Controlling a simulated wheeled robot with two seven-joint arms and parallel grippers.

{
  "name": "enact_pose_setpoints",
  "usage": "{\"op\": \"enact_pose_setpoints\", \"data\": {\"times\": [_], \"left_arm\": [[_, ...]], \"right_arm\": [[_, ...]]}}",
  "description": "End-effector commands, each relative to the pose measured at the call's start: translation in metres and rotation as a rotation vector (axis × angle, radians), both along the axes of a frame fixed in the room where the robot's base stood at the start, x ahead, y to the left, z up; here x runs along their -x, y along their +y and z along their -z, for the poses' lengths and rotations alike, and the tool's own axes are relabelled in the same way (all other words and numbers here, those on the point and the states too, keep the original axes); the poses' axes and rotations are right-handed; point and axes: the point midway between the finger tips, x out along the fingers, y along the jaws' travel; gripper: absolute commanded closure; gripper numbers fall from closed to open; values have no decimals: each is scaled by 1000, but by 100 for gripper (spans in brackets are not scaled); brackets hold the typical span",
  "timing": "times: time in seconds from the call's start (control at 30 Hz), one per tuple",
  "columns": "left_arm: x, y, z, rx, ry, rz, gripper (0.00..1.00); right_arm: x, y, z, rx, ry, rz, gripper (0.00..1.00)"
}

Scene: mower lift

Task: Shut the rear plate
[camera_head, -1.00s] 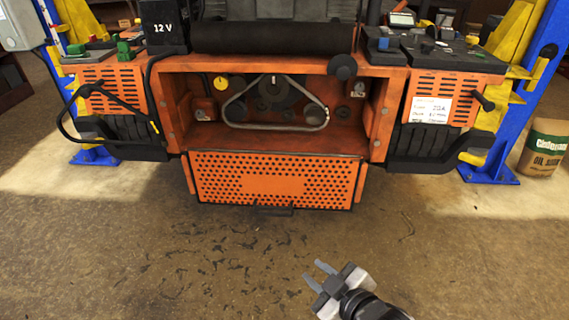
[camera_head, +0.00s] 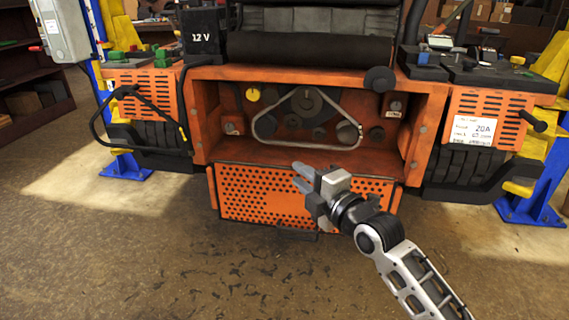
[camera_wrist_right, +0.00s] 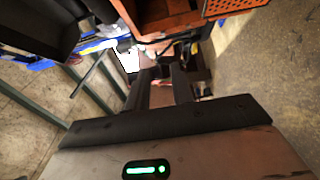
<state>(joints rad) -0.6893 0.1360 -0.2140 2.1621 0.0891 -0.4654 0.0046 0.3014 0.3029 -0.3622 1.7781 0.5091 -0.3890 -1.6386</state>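The rear plate (camera_head: 257,200) is an orange perforated panel. In the head view it hangs down below the open rear bay (camera_head: 290,115) of the orange mower, with a dark handle (camera_head: 297,235) at its lower edge. My right gripper (camera_head: 302,177) is in front of the plate's upper middle and hides part of it. Its two fingers are apart with nothing between them; the wrist view also shows the gap (camera_wrist_right: 161,92). A perforated orange part, probably the plate, shows at the top right of the wrist view (camera_wrist_right: 228,6). My left gripper is out of view.
Belt and pulleys (camera_head: 305,115) sit exposed inside the bay. Blue and yellow lift posts (camera_head: 530,200) stand on both sides. The floor (camera_head: 150,260) before the mower is clear apart from dark clippings.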

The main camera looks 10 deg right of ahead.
Motion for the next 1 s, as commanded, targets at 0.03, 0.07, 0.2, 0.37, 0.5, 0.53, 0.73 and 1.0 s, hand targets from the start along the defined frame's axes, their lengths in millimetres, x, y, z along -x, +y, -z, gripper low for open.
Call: {"op": "enact_pose_setpoints", "data": {"times": [0.03, 0.07, 0.2, 0.37, 0.5, 0.53, 0.73, 1.0], "left_arm": [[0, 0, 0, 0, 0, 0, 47], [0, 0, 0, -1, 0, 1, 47], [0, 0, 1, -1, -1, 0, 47], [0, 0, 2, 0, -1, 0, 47], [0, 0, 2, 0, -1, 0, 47], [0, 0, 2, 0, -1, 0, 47], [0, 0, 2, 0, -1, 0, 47], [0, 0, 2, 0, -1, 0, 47]], "right_arm": [[-11, 6, -1, -4, 0, -1, 77], [-16, 9, -1, -3, 0, -1, 77], [-38, 20, 0, -2, 0, -1, 77], [-54, 27, 2, -2, 1, 0, 77], [-59, 30, 1, 0, 0, 0, 77], [-59, 31, 2, 0, 0, 0, 77], [-59, 30, 2, 0, 0, 0, 77], [-59, 30, 2, 0, 1, 0, 100]]}}
